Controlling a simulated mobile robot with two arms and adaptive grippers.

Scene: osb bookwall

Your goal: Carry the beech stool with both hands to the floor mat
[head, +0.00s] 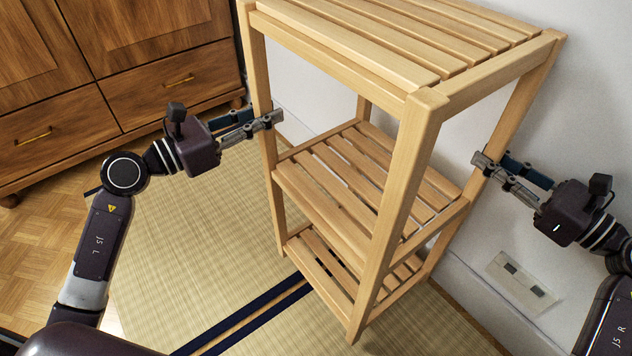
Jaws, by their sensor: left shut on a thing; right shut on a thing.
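The beech stool (395,210) is a tall, light wooden frame with a slatted top and two slatted tiers below, upright in the middle of the head view. My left gripper (274,118) is shut on its left post, between the top and the middle tier. My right gripper (480,161) is shut on its right post at a similar height. A woven straw-coloured mat (195,225) with dark blue edging lies on the floor under and around the stool. I cannot tell whether all the feet touch the mat; some leg ends are hidden.
A brown wooden cabinet (120,60) with drawers stands at the back left. A white wall (590,110) with a socket plate (521,283) is close behind the stool on the right. Parquet floor (50,225) shows at the left. The mat left of the stool is clear.

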